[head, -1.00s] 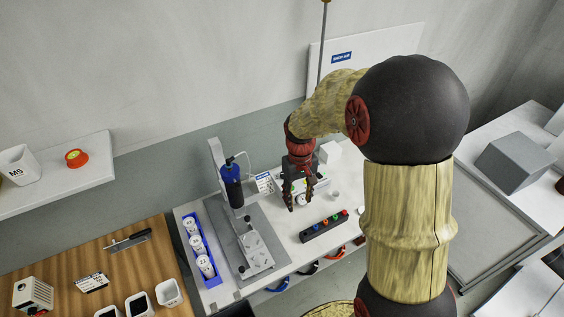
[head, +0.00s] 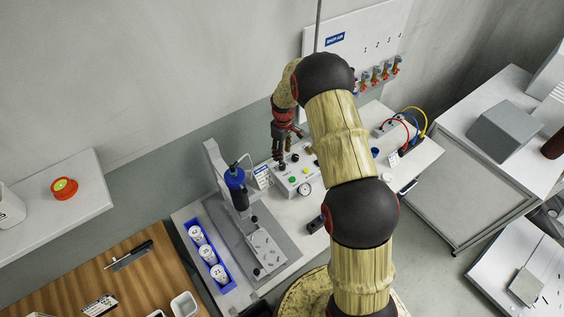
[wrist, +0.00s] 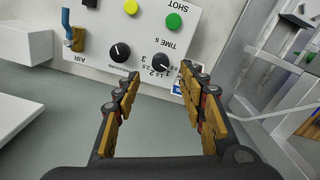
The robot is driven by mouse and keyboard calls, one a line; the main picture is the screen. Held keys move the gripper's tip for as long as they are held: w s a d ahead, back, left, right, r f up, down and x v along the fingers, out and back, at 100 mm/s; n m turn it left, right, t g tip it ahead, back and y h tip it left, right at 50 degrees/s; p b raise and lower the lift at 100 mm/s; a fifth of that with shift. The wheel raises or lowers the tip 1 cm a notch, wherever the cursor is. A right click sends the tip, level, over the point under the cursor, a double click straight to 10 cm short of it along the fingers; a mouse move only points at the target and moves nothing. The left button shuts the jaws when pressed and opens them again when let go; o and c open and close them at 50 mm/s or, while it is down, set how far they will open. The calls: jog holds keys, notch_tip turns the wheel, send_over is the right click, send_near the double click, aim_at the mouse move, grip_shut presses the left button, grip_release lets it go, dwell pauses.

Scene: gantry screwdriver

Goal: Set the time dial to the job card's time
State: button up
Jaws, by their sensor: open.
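The time dial (wrist: 162,63) is a black knob on the pale control box, beside the upside-down "TIME S" lettering and a scale in the wrist view. A small pale mark shows on it, but I cannot read its setting surely. My gripper (wrist: 160,75) is open and empty, its fingers on either side of the dial in the picture; no contact is clear. In the head view my gripper (head: 283,158) is at the back of the control box (head: 312,180). A small card (head: 262,176), perhaps the job card, stands left of the box, too small to read.
A second black knob (wrist: 120,53), a blue lever (wrist: 69,32), a yellow button (wrist: 131,7) and a green button (wrist: 173,21) are on the panel. The blue screwdriver (head: 236,185) stands left of the box. A round gauge (head: 305,189) is at the box's front.

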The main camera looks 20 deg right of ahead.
aim_at(282, 167)
jog(key=shift+w+f, duration=0.1)
jog(key=shift+f, duration=3.85)
jog(key=shift+c, duration=1.3)
jog(key=c, duration=0.7)
grip_shut()
